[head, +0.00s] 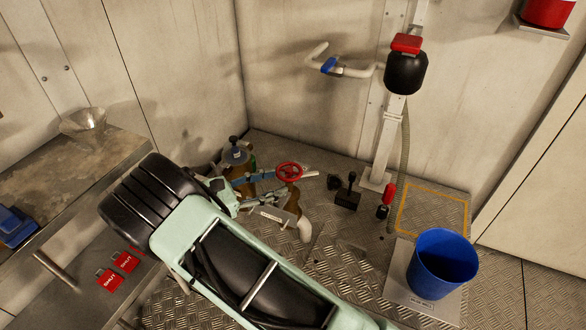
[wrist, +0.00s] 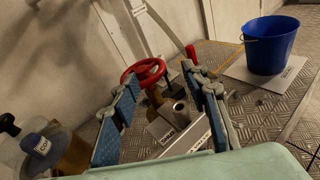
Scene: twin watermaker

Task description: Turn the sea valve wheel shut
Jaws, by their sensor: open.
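The red sea valve wheel (head: 289,172) sits low near the back corner, on a brownish valve body. In the wrist view the wheel (wrist: 143,72) shows just beyond my fingertips, nearer the left finger and partly behind its tip. My gripper (head: 278,185) is open, with its blue-padded fingers spread and nothing between the pads. It also shows in the wrist view (wrist: 161,74). In the head view the upper finger reaches close to the wheel's left side. I cannot tell whether they touch. My arm hides part of the floor and piping.
A blue bucket (head: 441,265) stands on a pale plate at the right. A black lever (head: 348,191) and a red-handled one (head: 387,200) rise from the floor right of the wheel. A blue-capped bottle (wrist: 38,147) is left of my fingers. A bench (head: 75,165) lines the left wall.

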